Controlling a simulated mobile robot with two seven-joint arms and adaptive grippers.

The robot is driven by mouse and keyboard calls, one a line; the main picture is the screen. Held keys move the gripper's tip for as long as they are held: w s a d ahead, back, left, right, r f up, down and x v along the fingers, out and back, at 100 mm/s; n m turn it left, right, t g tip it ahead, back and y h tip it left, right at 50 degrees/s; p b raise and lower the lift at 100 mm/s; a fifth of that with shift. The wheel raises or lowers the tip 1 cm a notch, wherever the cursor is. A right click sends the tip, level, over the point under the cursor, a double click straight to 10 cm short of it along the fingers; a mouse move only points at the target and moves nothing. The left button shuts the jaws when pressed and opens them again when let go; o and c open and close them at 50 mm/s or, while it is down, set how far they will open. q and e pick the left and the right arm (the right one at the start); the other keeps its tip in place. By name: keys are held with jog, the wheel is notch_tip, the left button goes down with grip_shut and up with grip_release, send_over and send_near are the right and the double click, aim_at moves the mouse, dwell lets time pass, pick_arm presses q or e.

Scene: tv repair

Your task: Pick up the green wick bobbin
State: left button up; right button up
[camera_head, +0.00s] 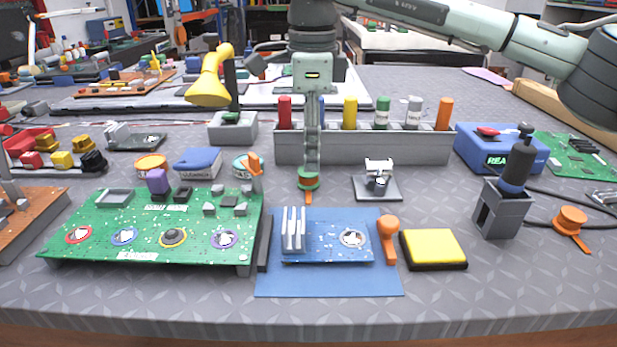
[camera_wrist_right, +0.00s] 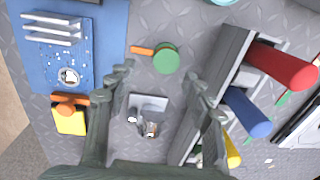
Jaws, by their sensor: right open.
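The green wick bobbin (camera_head: 308,183) is a small green disc with an orange tab. It lies flat on the grey table behind the blue mat (camera_head: 330,285). My right gripper (camera_head: 312,168) points down just over it, and its fingers partly cover the disc in the head view. In the right wrist view the bobbin (camera_wrist_right: 166,60) shows whole, just beyond the two open fingertips (camera_wrist_right: 161,84), with its tab pointing left. Nothing is between the fingers, and I cannot tell whether they touch the bobbin. My left gripper does not show.
A small metal part on a grey plate (camera_head: 378,188) is to the right.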

aim_at(308, 184)
jog(key=f, duration=0.3)
jog(key=w+f, duration=0.1)
jog(key=f, duration=0.1)
jog(key=shift+a, duration=0.25)
jog(key=shift+r, duration=0.1)
jog(key=c, duration=1.2)
